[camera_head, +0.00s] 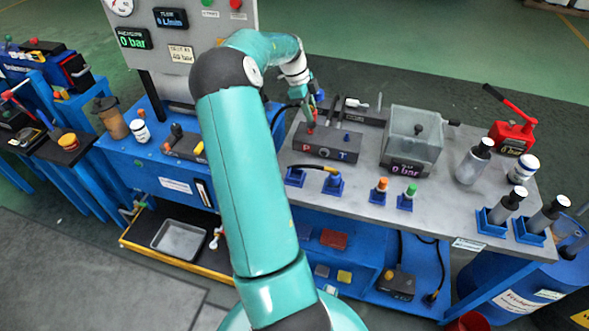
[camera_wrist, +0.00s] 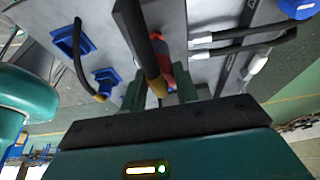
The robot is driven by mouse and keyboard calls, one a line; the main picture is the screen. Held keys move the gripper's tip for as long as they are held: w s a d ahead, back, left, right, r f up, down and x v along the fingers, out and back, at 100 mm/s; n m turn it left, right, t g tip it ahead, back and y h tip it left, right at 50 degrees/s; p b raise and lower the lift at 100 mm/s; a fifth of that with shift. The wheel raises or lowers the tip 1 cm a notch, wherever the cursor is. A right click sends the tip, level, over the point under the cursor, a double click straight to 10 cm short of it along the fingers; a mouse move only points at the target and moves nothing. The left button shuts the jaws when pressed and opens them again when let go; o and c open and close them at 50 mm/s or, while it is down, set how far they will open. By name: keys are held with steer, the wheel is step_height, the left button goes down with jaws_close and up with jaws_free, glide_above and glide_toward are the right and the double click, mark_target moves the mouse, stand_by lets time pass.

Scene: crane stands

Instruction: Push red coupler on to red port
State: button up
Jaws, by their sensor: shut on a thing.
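My gripper (camera_head: 312,108) is at the left end of the dark port block (camera_head: 343,153), which carries the letters P and T on its front. It is shut on the red coupler (camera_head: 311,125), which stands low at the top of the block near the red P marking (camera_head: 307,150). The wrist view shows the red coupler (camera_wrist: 164,58) between the fingers of my gripper (camera_wrist: 160,92), with an orange-brown part close to them. The red port is hidden under the coupler, so I cannot tell whether the coupler is seated.
A clear tank (camera_head: 412,135) stands right of the block. Blue holders with a yellow-ended hose (camera_head: 322,168) are in front. Orange (camera_head: 380,186) and green (camera_head: 409,192) couplers stand nearby. A red hand pump (camera_head: 512,132) and bottles occupy the bench's right end.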

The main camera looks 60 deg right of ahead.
steer(key=shift+f, duration=0.9)
steer(key=o, duration=1.1)
steer(key=shift+v, duration=2.5)
steer(key=v, duration=1.3)
steer(key=shift+w+r, duration=0.1)
steer(key=shift+r, duration=0.3)
steer(key=shift+a, duration=0.1)
